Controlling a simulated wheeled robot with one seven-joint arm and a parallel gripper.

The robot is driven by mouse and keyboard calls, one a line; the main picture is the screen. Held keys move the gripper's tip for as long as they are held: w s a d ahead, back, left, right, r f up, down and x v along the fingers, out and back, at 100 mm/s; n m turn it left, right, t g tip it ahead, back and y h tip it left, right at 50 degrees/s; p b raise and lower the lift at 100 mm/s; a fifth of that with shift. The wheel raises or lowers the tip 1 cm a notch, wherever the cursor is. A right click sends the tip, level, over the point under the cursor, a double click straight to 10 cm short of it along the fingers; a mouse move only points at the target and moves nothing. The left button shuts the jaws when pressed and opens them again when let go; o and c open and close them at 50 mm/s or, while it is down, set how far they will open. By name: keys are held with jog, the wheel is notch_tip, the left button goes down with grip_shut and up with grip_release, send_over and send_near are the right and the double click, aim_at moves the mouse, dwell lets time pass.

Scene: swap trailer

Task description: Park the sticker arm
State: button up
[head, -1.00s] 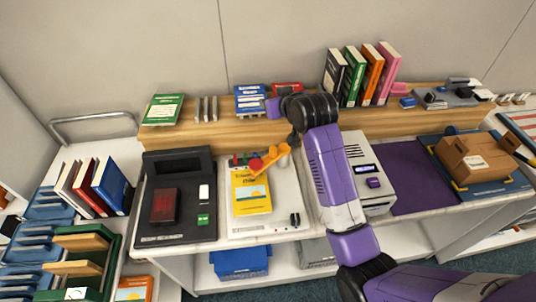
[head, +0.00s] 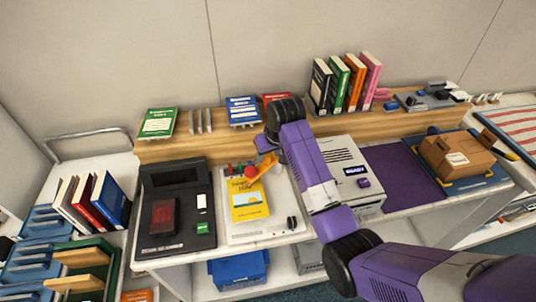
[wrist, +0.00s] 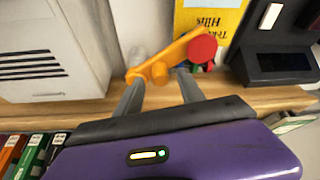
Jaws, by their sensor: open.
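The sticker arm is an orange lever (head: 264,166) with a red round end (head: 250,172), over the yellow book (head: 247,202) on a white machine (head: 281,231). In the wrist view the orange lever (wrist: 178,54) runs slantwise, with its red end (wrist: 202,48) near the yellow book (wrist: 205,22). My gripper (wrist: 162,84) is open in the wrist view. Its two grey fingers are on either side of the lever's lower part, close to it; I cannot tell whether they touch. In the head view my wrist and forearm hide the fingers and the lever's base.
A black scanner-like unit (head: 178,232) is to the left. A grey device with a lit display (head: 341,160) is to the right, close to my arm. Books (head: 345,84) stand on the wooden ledge (head: 222,143) behind. A purple mat (head: 398,178) and a cardboard box (head: 456,158) lie farther right.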

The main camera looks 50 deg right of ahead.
jog(key=shift+x, duration=0.8)
grip_shut()
dwell(0.9)
